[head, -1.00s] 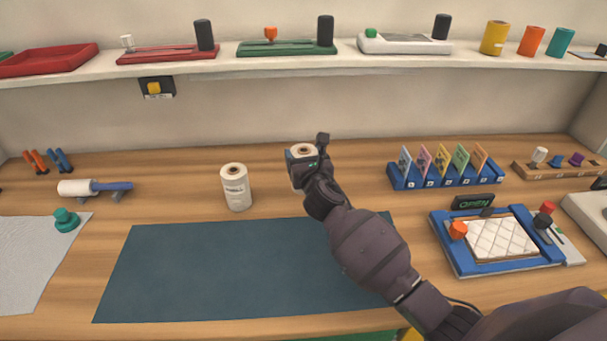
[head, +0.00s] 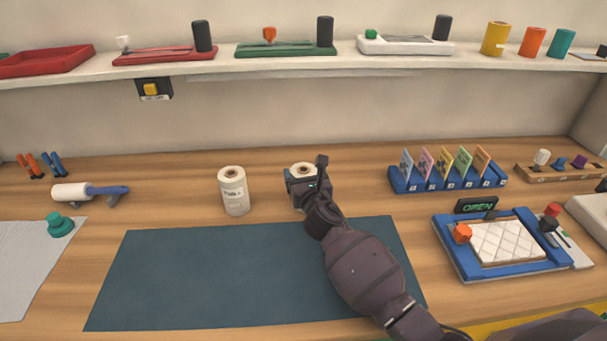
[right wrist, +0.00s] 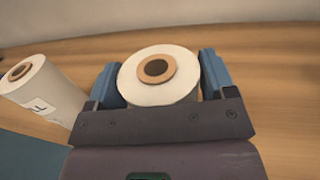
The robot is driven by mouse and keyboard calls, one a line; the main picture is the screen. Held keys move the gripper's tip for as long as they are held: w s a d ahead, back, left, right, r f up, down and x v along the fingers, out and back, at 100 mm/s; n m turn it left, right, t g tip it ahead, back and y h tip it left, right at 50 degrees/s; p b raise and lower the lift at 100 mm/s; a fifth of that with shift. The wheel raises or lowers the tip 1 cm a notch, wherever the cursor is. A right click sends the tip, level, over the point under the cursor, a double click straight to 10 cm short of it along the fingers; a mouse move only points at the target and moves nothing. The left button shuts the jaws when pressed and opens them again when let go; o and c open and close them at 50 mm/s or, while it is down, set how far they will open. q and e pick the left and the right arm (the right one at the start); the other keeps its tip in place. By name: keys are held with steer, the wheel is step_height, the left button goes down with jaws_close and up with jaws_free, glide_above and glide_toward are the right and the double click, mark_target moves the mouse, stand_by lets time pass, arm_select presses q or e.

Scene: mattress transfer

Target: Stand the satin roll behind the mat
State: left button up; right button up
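A white roll with a brown core (head: 302,168) stands upright behind the dark blue mat (head: 230,280), right of centre. My right gripper (head: 306,187) has a finger on each side of it. In the right wrist view the roll (right wrist: 155,82) fills the space between the blue fingers (right wrist: 160,85), which look closed on its sides. A second white roll (head: 234,192) stands upright to its left, apart, also behind the mat; it also shows in the right wrist view (right wrist: 42,92). I cannot read which roll is satin. My left gripper is not in view.
A blue card rack (head: 447,180) stands to the right, with a blue framed tray (head: 460,262) in front of it. A lint roller (head: 90,194) and a white sheet (head: 30,260) with a green knob are at left. The mat is bare apart from my arm above it.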

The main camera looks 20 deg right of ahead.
steer(key=o, duration=0.3)
steer(key=shift+r, duration=0.1)
steer(key=shift+s+r, duration=0.1)
steer(key=shift+s, duration=0.05)
steer(key=s, duration=0.8)
steer(key=s+a+p, duration=0.1)
steer(key=s, duration=0.2)
steer(key=shift+s+a, duration=0.1)
steer(key=shift+s, duration=0.3)
